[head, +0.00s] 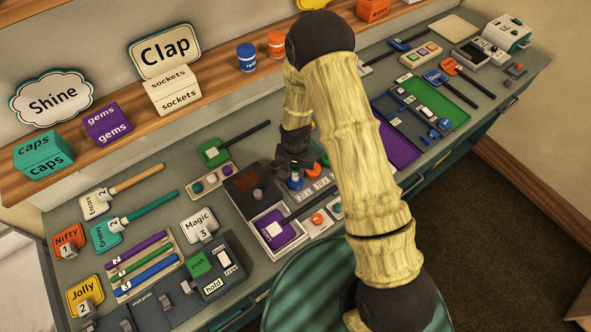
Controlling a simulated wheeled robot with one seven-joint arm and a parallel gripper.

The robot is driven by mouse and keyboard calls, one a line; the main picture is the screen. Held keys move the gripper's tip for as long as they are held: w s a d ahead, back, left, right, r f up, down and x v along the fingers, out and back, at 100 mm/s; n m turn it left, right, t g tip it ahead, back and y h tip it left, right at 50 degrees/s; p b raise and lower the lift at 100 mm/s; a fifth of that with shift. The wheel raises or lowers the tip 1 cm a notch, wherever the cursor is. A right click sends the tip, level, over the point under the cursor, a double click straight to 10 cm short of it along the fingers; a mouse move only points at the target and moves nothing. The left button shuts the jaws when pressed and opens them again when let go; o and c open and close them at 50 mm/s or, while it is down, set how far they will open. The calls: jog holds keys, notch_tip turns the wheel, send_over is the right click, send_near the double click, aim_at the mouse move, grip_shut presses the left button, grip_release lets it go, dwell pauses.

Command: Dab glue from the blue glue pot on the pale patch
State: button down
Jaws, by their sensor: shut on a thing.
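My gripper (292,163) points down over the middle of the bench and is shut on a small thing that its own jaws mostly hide. A small blue pot (296,183) stands right below the jaws; I take it for the blue glue pot. Whether the held thing touches the pot cannot be told. An orange pot (313,169) is just to its right. A small pale patch (275,229) lies on a purple piece (287,237) in a white-rimmed tray, in front and to the left of my gripper.
A brown-topped box (242,186) stands left of the gripper. A dark rod (309,202) lies in front of the pots. Pens, a switch panel (190,290) and labelled tags crowd the left. My arm covers the bench's middle right. A shelf with boxes (108,124) runs along the back.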

jog(key=shift+s, duration=0.1)
dwell(0.4)
jog(key=shift+r+p, duration=2.25)
jog(key=shift+r, duration=1.25)
jog(key=shift+f, duration=0.1)
